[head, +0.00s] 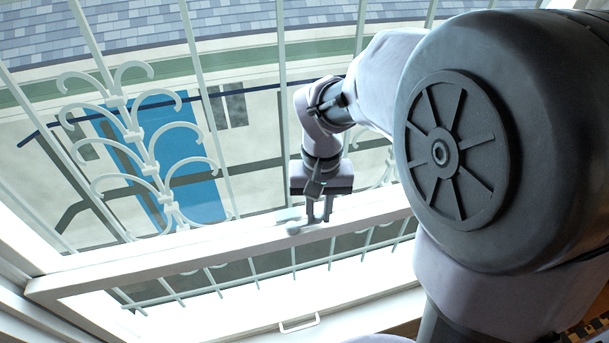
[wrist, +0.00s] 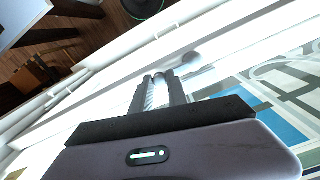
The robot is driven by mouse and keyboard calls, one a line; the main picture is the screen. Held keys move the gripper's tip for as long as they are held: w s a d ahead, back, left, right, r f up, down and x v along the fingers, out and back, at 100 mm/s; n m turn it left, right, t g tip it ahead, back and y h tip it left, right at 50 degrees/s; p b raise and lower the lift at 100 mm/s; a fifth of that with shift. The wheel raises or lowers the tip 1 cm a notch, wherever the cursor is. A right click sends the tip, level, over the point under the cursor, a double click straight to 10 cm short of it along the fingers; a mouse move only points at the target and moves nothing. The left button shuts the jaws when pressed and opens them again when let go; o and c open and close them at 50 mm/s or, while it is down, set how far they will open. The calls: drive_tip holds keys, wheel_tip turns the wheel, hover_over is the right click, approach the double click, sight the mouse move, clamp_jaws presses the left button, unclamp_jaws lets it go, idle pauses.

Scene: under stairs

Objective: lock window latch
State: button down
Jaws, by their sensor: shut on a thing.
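The window latch (head: 291,220) is a small pale grey piece on the horizontal white window rail (head: 180,245), in the middle of the head view. My gripper (head: 319,217) points down at the rail, and its fingers are shut on the latch just right of the latch's rounded end. In the wrist view the fingertips (wrist: 161,80) are close together, with a light part of the latch between them. The latch's rounded knob (wrist: 190,60) sticks out just past the fingertips. The fingers hide the rest of the latch, so its exact angle is hard to tell.
White scrolled bars (head: 165,170) stand outside behind the window, with a blue panel and a tiled roof beyond. A white handle (head: 299,323) sits low in front of the rail. In the wrist view, dark furniture (wrist: 75,8) stands on the wooden floor at upper left.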

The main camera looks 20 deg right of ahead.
sight(318, 214)
drive_tip(key=c, duration=1.3)
unclamp_jaws()
drive_tip(key=shift+w, duration=0.1)
wheel_tip(318, 214, up, 18)
drive_tip(key=p, duration=0.1)
drive_tip(key=shift+f+p, duration=0.25)
drive_tip(key=shift+p, duration=0.15)
drive_tip(key=s+a+f+t+b, duration=0.1)
drive_tip(key=s+f+b, duration=0.3)
drive_tip(key=f+b, duration=0.9)
drive_tip(key=s+a+f+m+t+y+b, duration=0.1)
drive_tip(key=s+f+b, duration=0.4)
drive_tip(key=f+b, duration=0.8)
drive_tip(key=s+a+f+t+y+b, duration=0.1)
drive_tip(key=s+a+f+t+b, duration=0.1)
drive_tip(key=f+b, duration=1.1)
wheel_tip(318, 214, down, 6)
drive_tip(key=s+t, duration=0.1)
drive_tip(key=s, duration=0.1)
drive_tip(key=shift+s+a+m+t, duration=0.3)
drive_tip(key=shift+s+t, duration=0.05)
drive_tip(key=shift+t, duration=0.05)
